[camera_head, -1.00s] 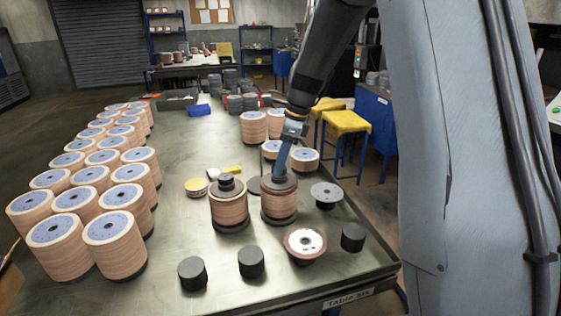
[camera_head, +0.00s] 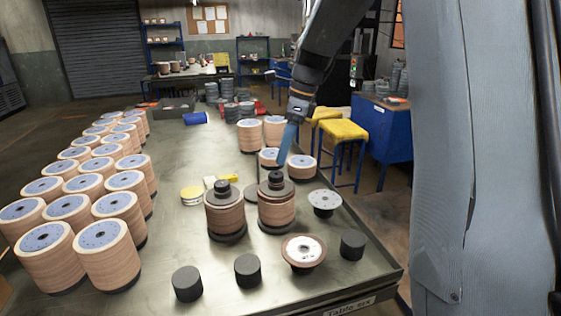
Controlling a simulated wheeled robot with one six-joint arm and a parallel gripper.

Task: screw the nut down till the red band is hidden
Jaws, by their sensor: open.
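Two stacks of flap discs stand side by side near the middle of the table, each on a dark base with a dark top. The right stack (camera_head: 276,208) has a black nut (camera_head: 277,178) on top. The left stack (camera_head: 226,216) has a similar black nut (camera_head: 222,187). My gripper (camera_head: 281,161), blue at its end, is open just above the right stack's nut, apart from it. Its fingers are small and seen edge-on. I see no red band on either stack at this size.
Black cylinders (camera_head: 187,284) and loose discs (camera_head: 303,252) lie in front and to the right. Rows of disc stacks (camera_head: 107,252) fill the table's left side. More stacks (camera_head: 301,167) stand behind my gripper. The tabletop (camera_head: 170,235) is clear left of the two stacks.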

